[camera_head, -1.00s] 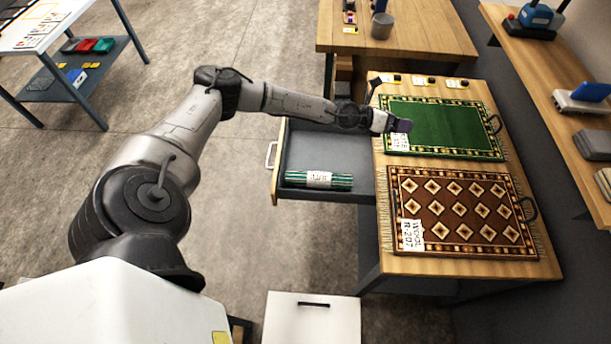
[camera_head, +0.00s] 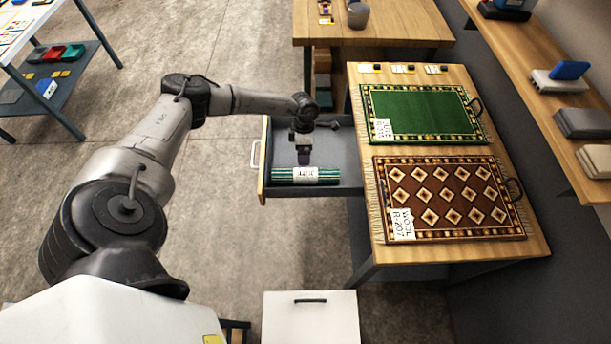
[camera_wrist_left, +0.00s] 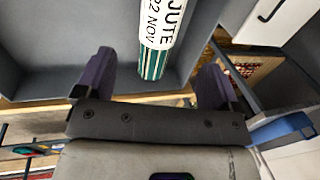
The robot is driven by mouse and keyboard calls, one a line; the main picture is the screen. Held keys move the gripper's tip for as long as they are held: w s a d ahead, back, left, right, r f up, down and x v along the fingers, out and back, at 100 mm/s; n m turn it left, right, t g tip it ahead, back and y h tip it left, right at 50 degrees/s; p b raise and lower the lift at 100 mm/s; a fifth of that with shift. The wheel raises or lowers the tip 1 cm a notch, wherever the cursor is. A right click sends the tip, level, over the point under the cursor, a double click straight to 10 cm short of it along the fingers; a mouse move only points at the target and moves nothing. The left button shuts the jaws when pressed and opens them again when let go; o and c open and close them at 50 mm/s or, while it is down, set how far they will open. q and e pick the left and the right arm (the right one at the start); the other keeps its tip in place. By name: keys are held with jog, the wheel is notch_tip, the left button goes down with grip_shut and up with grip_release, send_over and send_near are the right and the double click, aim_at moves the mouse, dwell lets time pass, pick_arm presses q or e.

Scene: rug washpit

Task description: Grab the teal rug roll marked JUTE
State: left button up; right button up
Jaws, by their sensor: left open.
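The teal striped rug roll (camera_head: 283,176) with a white JUTE label lies in the open drawer (camera_head: 344,148), near its front. In the left wrist view the roll (camera_wrist_left: 152,62) runs from the top edge to between the fingers, its label reading JUTE and 22 NOV. My left gripper (camera_head: 304,159) points down just over the roll in the head view. In the left wrist view the left gripper (camera_wrist_left: 152,85) is open, with a purple-padded finger on each side of the roll's near end. Whether the fingers touch the roll cannot be told. My right gripper is not in view.
The workbench (camera_head: 540,240) beside the drawer carries a green rug (camera_head: 425,114) and a brown diamond-patterned rug (camera_head: 450,195). A wooden table (camera_head: 410,30) stands behind, and a shelf (camera_head: 520,70) runs along the right wall. The drawer's back part is empty.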

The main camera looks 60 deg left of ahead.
aim_at(304, 171)
pick_arm(q)
jog(key=b+x, duration=0.1)
jog(key=x, duration=0.6)
jog(key=shift+s+d+f, duration=0.1)
jog(key=shift+f, duration=0.1)
jog(key=b+x, duration=0.1)
jog(key=x, duration=0.3)
jog(key=shift+c, duration=0.2)
jog(key=c, duration=1.1)
jog(key=shift+r, duration=0.1)
